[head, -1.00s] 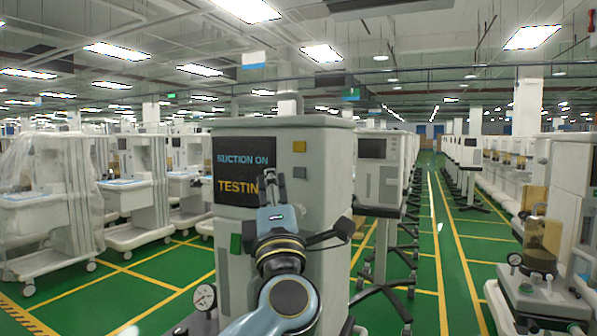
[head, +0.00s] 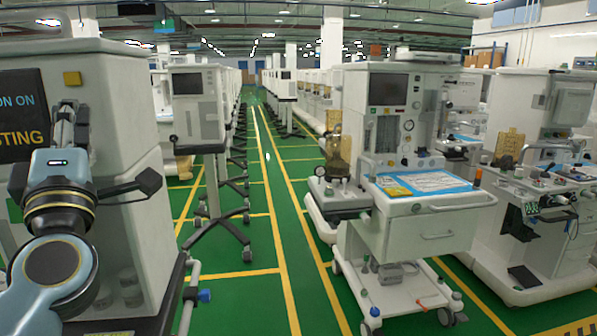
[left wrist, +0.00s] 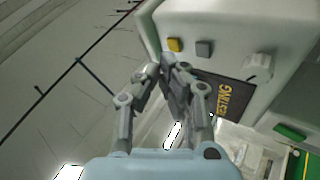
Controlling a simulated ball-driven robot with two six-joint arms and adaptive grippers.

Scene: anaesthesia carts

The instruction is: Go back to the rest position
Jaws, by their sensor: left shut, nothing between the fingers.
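My left gripper (head: 68,122) is shut and empty, raised in front of the large white cart (head: 125,115) at the left of the head view. The cart's dark screen (head: 22,115) shows yellow "TESTING" text, partly cut off by the picture edge. Whether the fingers touch the cart I cannot tell. My right gripper is in neither view.
An anaesthesia cart (head: 415,215) with a blue-edged tray stands at the right, another cart (head: 545,200) beyond it. A slim stand with a monitor (head: 197,105) is left of centre. The green floor aisle (head: 262,200) between yellow lines is free.

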